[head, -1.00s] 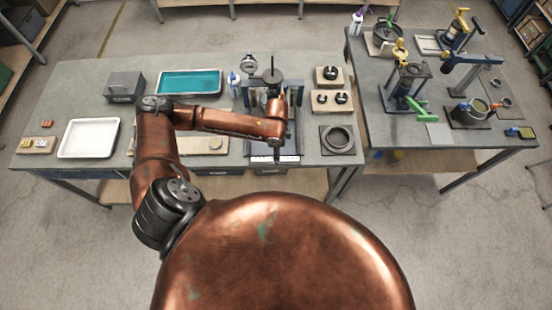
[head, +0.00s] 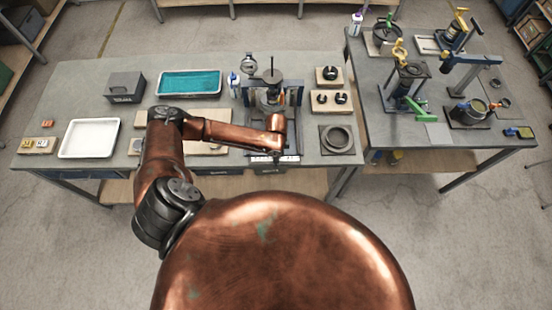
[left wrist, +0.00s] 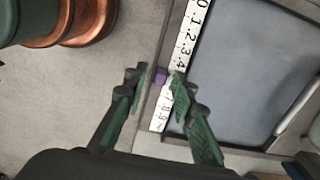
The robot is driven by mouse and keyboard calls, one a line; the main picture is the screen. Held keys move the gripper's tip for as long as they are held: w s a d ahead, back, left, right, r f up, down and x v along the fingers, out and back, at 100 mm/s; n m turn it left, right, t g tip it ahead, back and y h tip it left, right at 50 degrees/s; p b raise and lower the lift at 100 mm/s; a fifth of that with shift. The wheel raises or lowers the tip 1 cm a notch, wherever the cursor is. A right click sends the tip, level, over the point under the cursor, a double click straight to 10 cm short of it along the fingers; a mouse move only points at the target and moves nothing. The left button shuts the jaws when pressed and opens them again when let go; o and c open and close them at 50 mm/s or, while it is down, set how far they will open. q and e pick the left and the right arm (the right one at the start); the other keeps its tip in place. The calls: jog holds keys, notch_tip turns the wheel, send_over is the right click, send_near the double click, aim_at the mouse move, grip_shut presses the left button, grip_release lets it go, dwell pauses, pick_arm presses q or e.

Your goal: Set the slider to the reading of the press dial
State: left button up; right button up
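The press (head: 272,78) stands at the back of the left bench, with a round dial (head: 249,64) beside it at upper left. The dial's reading is too small to make out. A white numbered scale (head: 288,158) runs along the front edge of the press base; it also shows in the left wrist view (left wrist: 187,45). The purple slider (left wrist: 160,76) sits at the scale, just past the 4. My left gripper (left wrist: 161,84) is at the slider, one green-padded finger on each side, with small gaps appearing between. My right gripper is not in view.
A black ring on a plate (head: 338,138) and boards with black knobs (head: 331,100) lie right of the press. A white tray (head: 89,138), teal tray (head: 188,83) and grey box (head: 125,87) stand left. A second bench (head: 455,135) holds several devices.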

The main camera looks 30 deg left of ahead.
pick_arm(q)
grip_shut()
dwell(0.4)
jog(key=shift+s+r+p, duration=0.1)
jog(key=shift+p, duration=0.85)
jog(key=shift+a, duration=0.1)
jog(key=shift+o, duration=1)
grip_release()
notch_tip(320, 180, up, 12)
